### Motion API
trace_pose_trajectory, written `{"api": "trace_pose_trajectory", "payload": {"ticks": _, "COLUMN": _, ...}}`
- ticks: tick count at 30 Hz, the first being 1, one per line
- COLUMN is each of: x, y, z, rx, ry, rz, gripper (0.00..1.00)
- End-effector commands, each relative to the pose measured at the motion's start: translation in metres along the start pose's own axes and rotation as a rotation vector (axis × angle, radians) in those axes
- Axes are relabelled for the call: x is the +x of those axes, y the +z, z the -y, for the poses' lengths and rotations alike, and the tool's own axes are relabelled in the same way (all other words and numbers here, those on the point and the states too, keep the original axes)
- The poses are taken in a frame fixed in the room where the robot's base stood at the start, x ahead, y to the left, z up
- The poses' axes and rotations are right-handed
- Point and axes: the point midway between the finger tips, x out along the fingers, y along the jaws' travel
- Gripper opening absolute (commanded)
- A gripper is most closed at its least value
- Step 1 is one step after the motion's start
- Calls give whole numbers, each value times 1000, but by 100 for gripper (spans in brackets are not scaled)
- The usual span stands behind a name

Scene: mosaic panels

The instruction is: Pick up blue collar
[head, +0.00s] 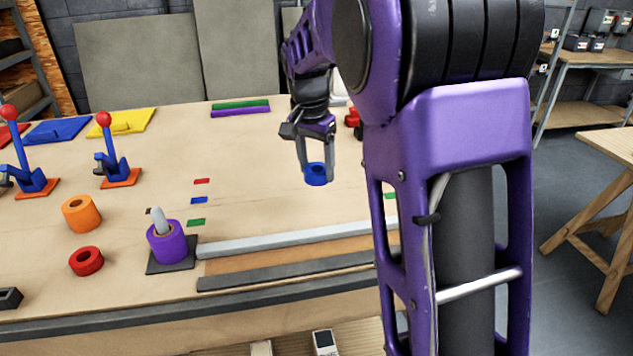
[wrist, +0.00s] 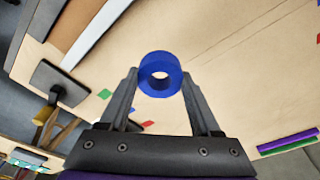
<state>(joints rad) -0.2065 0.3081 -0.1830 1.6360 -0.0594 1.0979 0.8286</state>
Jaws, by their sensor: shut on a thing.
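The blue collar (head: 316,174) is a short blue ring with a hole through its middle. My gripper (head: 317,166) is shut on it, one finger on each side, over the workbench in the head view. In the wrist view the collar (wrist: 160,64) sits between the fingertips of my gripper (wrist: 160,84), its hole facing the camera. The bench surface shows beyond it. I cannot tell exactly how high the collar is above the bench.
A purple collar (head: 166,242) sits around a post on a dark base. An orange collar (head: 81,214) and a red collar (head: 86,261) lie to its left. Red-knobbed toggle clamps (head: 110,150) stand at the left. A grey rail (head: 290,241) runs along the front. The bench middle is mostly clear.

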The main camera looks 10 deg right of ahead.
Motion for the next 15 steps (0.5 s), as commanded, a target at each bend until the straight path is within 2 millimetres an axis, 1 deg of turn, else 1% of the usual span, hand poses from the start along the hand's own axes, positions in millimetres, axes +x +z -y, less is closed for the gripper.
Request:
{"api": "trace_pose_trajectory", "payload": {"ticks": 1, "x": -9, "y": -2, "z": 0, "rx": 0, "ry": -2, "rz": -2, "gripper": 0}}
{"api": "trace_pose_trajectory", "payload": {"ticks": 3, "x": -17, "y": -3, "z": 0, "rx": 0, "ry": -2, "rz": -2, "gripper": 0}}
{"api": "trace_pose_trajectory", "payload": {"ticks": 15, "x": -51, "y": -8, "z": 0, "rx": 0, "ry": -1, "rz": -1, "gripper": 0}}
